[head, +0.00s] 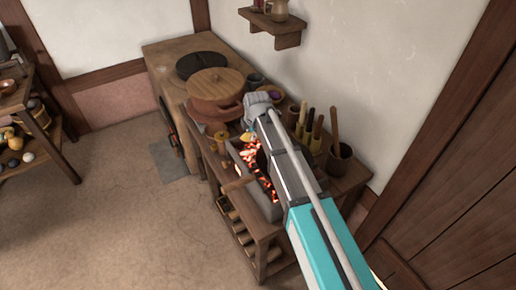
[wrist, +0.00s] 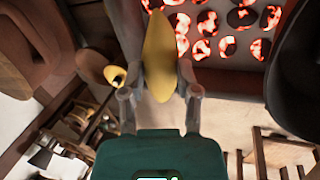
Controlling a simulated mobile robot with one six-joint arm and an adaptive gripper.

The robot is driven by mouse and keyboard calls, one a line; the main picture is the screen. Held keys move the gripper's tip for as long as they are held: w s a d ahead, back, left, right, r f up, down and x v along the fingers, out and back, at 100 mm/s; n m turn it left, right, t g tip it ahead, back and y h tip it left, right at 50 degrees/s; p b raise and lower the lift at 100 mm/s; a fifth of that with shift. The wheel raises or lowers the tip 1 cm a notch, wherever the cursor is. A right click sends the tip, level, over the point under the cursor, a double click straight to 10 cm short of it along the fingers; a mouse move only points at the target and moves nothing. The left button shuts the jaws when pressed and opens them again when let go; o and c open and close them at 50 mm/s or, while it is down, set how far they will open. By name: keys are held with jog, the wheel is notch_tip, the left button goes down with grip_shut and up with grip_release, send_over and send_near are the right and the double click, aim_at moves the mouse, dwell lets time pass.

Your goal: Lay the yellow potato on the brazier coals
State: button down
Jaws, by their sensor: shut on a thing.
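The yellow potato (wrist: 160,55) is held between the two fingers of my gripper (wrist: 158,68) in the wrist view, long side along the fingers. In the head view the potato (head: 247,137) shows as a small yellow patch at the far end of the brazier. My arm hides most of the gripper there. The brazier (head: 272,211) is a grey trough on the wooden bench, filled with glowing coals (head: 252,155). The coals (wrist: 205,22) also show beyond the potato in the wrist view. I cannot tell whether the potato touches them.
A lidded clay pot (head: 214,90) stands behind the brazier. Several upright handled tools (head: 309,125) and a dark cup (head: 340,157) stand to its right. A wall shelf (head: 272,28) hangs above. The floor (head: 130,215) at left is clear.

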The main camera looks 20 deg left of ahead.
aim_at(257, 138)
jog(key=shift+w+d+f+b, duration=0.45)
jog(key=shift+f+b, duration=0.1)
jog(key=shift+f, duration=0.15)
jog(key=shift+w+d+f+b, duration=0.3)
jog(key=shift+d+f+b, duration=0.2)
jog(key=shift+f, duration=0.2)
jog(key=shift+f, duration=0.1)
jog(key=shift+w+d+f+b, duration=0.3)
jog(key=shift+f+b, duration=0.25)
jog(key=shift+b, duration=0.05)
jog(key=shift+f+b, duration=1.35)
jog(key=shift+b, duration=0.05)
jog(key=c, duration=0.5)
grip_release()
jog(key=shift+c, duration=0.2)
jog(key=shift+r, duration=0.15)
